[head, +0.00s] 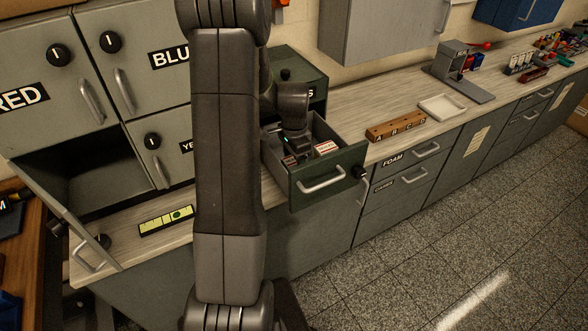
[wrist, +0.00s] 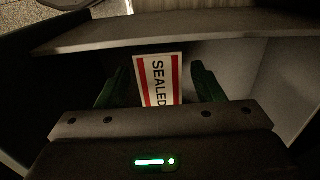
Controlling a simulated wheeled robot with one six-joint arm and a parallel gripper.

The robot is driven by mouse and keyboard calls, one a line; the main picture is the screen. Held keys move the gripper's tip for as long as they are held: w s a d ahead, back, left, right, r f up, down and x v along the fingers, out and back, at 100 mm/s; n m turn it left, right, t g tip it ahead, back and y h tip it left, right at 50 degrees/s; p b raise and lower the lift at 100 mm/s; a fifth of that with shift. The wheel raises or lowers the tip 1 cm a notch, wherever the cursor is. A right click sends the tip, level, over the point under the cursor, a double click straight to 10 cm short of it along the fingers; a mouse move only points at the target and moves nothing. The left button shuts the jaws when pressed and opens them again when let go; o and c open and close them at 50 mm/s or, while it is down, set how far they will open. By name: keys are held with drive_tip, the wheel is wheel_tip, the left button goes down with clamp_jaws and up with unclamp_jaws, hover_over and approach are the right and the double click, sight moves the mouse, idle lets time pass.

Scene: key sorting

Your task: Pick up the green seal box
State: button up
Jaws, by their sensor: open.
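A white label with red edges reading "SEALED" (wrist: 158,78) lies inside the open drawer in the wrist view. The body of the box under it is too dark to make out its colour. My gripper (wrist: 160,82) is open, with one dark green finger on each side of the label. I cannot tell whether the fingers touch anything. In the head view my gripper (head: 298,150) reaches down into the drawer. A red-and-white label (head: 326,147) shows there to its right; my gripper partly hides the drawer's contents.
The green-fronted drawer (head: 335,186) is pulled out, and its walls surround my gripper closely. A wooden block with letters (head: 396,129) and a white tray (head: 442,107) stand on the counter to the right. An open cabinet door (head: 88,240) hangs at the lower left.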

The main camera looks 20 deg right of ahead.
drive_tip(key=shift+f, duration=1.3)
drive_tip(key=c, duration=1.1)
drive_tip(key=shift+o, duration=0.2)
drive_tip(key=shift+r, duration=0.1)
